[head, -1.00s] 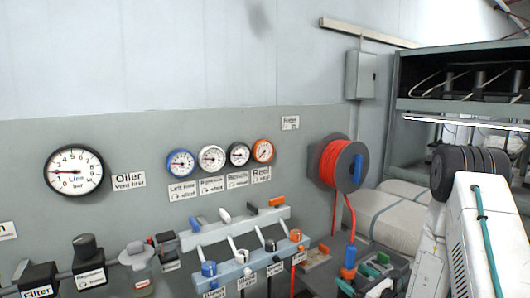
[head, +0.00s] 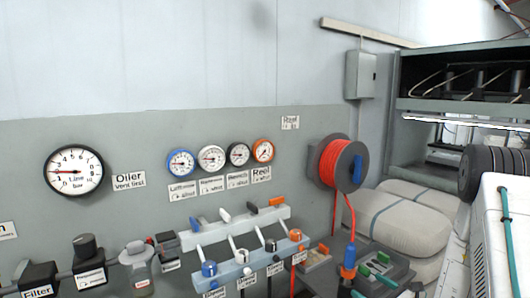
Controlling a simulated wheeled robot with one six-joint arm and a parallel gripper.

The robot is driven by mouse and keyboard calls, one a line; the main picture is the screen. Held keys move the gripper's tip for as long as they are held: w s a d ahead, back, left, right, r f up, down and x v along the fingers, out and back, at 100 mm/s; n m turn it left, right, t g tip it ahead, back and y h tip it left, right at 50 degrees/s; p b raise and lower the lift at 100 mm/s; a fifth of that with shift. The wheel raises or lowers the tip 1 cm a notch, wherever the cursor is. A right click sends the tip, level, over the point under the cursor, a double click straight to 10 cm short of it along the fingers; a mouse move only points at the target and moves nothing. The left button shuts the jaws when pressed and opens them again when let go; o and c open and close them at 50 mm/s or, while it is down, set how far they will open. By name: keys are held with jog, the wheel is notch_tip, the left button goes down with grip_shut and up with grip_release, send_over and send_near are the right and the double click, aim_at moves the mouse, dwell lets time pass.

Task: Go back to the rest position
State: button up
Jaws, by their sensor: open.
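My white arm link (head: 500,240) with a teal cable runs down the right edge of the head view. Its dark ribbed joint (head: 492,170) is at the top of that link, in front of the shelf unit. The far end of my arm is outside the frame, so my gripper does not show. A red hose reel (head: 335,163) hangs on the grey wall panel to the left of the arm. The hose drops from it to a blue and orange coupling (head: 348,262).
A valve manifold (head: 245,262) with several knobs and levers stands below four small gauges. A large line gauge (head: 73,171) is at left. White sacks (head: 400,218) and an open shelf unit (head: 410,103) are behind the arm. A dark box with green parts (head: 388,262) sits bottom right.

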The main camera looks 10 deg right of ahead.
jog(key=s+a+r+n+g+y, duration=0.4)
jog(key=s+a+r+n+g, duration=0.25)
jog(key=a+n+g, duration=0.2)
jog(key=s+a+r+n+g+y, duration=0.3)
jog(key=s+a+r+n+g, duration=0.2)
jog(key=s+a+n+g, duration=0.4)
jog(key=s+a+r+n+t+h, duration=0.2)
jog(key=s+r+n+h, duration=1.1)
jog(key=s+r+n, duration=0.1)
jog(key=shift+s+a+r, duration=0.2)
jog(key=shift+r, duration=0.2)
